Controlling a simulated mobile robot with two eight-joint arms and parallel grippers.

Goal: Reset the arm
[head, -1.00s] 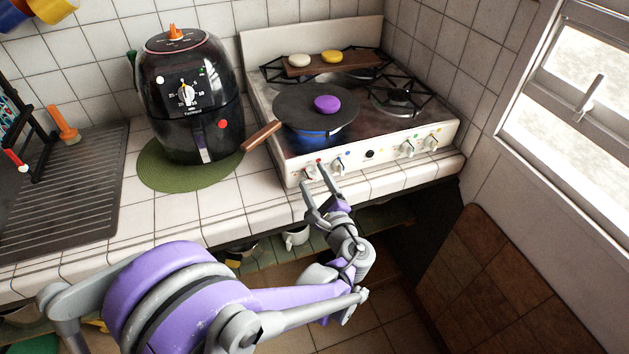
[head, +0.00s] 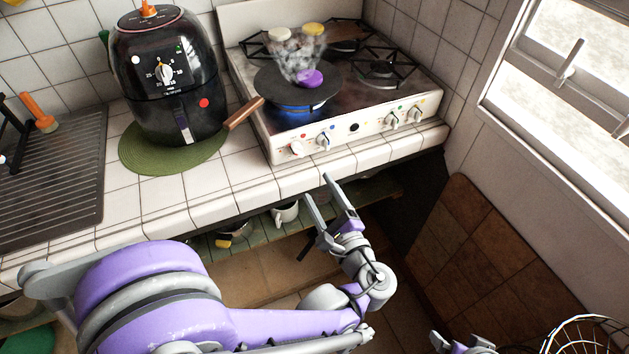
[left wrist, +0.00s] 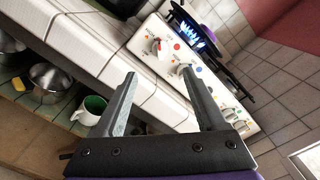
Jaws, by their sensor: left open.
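My left gripper (head: 318,190) is open and empty, in front of the counter edge and below the stove knobs. In the left wrist view its two fingers (left wrist: 158,73) are spread, with the counter edge and stove behind them. My left arm comes in from the lower left of the head view. A small part of my right arm (head: 462,346) shows at the bottom edge; its jaws are not clear.
The stove (head: 350,140) has a lit burner under a dark pan (head: 275,87) with a purple disc (head: 311,79) and smoke. A black air fryer (head: 165,90) stands on a green mat (head: 140,160). Below the counter is a shelf with a white mug (head: 286,212). A wire basket (head: 590,335) is lower right.

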